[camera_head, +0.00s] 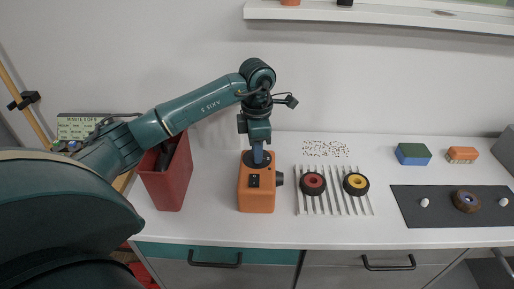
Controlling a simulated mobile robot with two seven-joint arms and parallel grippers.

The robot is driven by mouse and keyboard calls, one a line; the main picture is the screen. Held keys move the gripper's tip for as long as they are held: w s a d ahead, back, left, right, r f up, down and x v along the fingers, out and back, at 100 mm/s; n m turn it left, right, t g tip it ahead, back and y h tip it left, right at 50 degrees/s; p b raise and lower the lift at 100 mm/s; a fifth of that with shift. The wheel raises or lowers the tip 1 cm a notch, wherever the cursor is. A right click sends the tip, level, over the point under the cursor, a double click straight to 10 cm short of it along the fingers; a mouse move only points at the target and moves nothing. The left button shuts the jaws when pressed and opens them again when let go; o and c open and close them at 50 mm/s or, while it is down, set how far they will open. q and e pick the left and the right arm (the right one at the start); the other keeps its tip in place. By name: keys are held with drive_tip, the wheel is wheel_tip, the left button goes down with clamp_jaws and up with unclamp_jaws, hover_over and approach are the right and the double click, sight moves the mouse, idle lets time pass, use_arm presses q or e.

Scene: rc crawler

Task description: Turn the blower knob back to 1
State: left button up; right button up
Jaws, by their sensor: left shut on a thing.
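The orange blower (256,196) stands upright on the white counter, left of the two wheels. It has a dark switch panel on its front and a dark round outlet on its right side. My left gripper (257,160) points straight down at its top and is shut there, on what looks like the blower knob. The knob is almost all hidden by the fingers, so its setting cannot be read. My right gripper is not in view.
A red bin (168,183) stands close left of the blower, under my left arm. A slatted rack (333,204) holds a red-hubbed wheel (313,184) and a yellow-hubbed wheel (355,184). A dark mat (425,212) with small parts lies right. The counter's front strip is clear.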

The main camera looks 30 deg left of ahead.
use_arm(q)
drive_tip(key=n, duration=1.2)
drive_tip(key=shift+n, duration=1.8)
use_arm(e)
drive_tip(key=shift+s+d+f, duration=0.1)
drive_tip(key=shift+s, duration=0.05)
use_arm(q)
drive_tip(key=shift+n, duration=0.3)
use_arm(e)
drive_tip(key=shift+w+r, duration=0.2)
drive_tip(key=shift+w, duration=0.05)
use_arm(q)
drive_tip(key=o, duration=1)
